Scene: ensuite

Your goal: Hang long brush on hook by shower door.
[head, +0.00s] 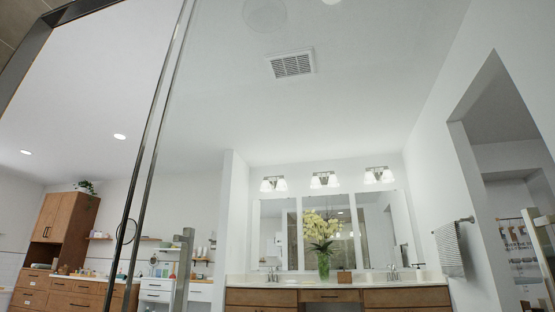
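The glass shower door's metal edge (150,150) runs steeply up the left side of the head view. An upright metal handle (183,268) shows beside it at the lower left. The long brush and the hook cannot be made out in this view. Neither of my grippers shows in it. The camera is tilted upward, so the floor and anything low or close in front of me is out of view.
A double vanity (330,297) with mirrors and a vase of flowers (323,262) stands across the room. Wooden cabinets (68,218) are at the left. A towel (449,250) hangs on the right wall beside a doorway (490,150).

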